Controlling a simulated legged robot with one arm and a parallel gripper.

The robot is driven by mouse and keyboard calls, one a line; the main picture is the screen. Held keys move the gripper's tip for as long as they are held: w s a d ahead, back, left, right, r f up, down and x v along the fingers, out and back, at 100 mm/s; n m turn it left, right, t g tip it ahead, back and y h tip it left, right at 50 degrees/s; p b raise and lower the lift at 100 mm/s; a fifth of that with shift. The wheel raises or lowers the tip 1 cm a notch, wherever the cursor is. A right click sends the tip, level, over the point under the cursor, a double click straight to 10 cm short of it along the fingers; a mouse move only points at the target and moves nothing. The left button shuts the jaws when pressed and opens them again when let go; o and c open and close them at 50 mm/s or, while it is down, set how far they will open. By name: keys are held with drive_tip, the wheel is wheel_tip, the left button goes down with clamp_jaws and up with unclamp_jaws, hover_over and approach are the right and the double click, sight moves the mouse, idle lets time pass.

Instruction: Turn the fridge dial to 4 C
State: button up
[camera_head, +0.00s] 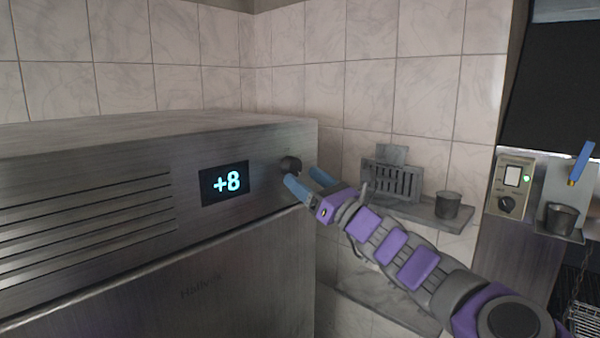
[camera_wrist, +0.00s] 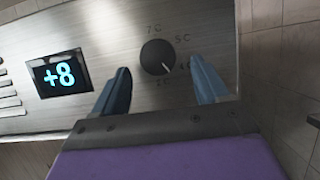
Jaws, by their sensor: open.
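The fridge (camera_head: 120,285) is a brushed-metal box at the left of the head view. Its display (camera_head: 225,183) reads +8, and the display also shows in the wrist view (camera_wrist: 60,75). The dark round dial (camera_head: 290,165) sits right of the display. In the wrist view the dial (camera_wrist: 157,56) has a pale pointer mark toward its lower right, with 7C, 5C and partly hidden labels around it. My gripper (camera_head: 308,182) is open, its blue fingers just short of the dial. In the wrist view the fingers (camera_wrist: 160,88) lie below left and below right of the dial, apart from it.
A wall shelf (camera_head: 455,217) right of the fridge holds a slotted metal rack (camera_head: 390,180) and a dark cup (camera_head: 447,204). Further right is a control box (camera_head: 510,187) with a knob and green light. Tiled wall stands behind.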

sight(292, 167)
drive_tip(key=shift+x, duration=1.3)
